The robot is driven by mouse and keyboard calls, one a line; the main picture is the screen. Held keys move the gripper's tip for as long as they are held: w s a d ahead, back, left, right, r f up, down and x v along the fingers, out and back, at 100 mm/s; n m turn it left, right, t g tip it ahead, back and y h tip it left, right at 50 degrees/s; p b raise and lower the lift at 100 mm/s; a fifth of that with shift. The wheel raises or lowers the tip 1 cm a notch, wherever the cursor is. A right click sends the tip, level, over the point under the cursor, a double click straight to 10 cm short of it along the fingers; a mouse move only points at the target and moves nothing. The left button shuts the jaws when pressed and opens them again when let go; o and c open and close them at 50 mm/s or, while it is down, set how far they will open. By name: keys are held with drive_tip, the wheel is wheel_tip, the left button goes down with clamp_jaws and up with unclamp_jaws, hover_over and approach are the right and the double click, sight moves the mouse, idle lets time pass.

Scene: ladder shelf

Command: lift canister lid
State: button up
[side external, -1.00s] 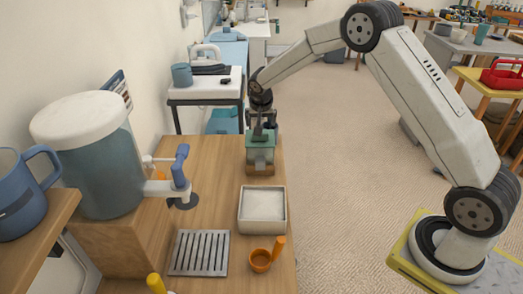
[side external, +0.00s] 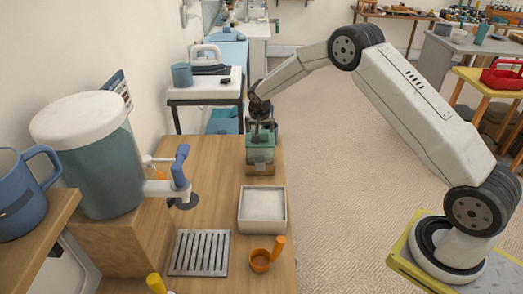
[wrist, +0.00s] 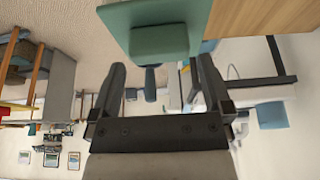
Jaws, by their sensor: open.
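The small teal canister (side external: 260,155) stands on the wooden counter, at its far right part. Its green lid (wrist: 160,42) shows large at the top of the wrist view, which is upside down. A dark knob (wrist: 150,84) sticks out from the lid. My gripper (side external: 263,128) is right above the canister, pointing down. In the wrist view my gripper (wrist: 161,68) is open, with one finger on each side of the knob and a gap to each. The knob looks unheld, and the lid seems to sit on the canister.
A white square tray (side external: 262,210), an orange scoop (side external: 262,259) and a slotted metal grate (side external: 200,252) lie nearer on the counter. A large blue dispenser (side external: 100,170) with a tap stands left. The counter around the canister is mostly clear.

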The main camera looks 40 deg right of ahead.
sight(260, 132)
drive_tip(key=shift+x, duration=1.65)
clamp_jaws()
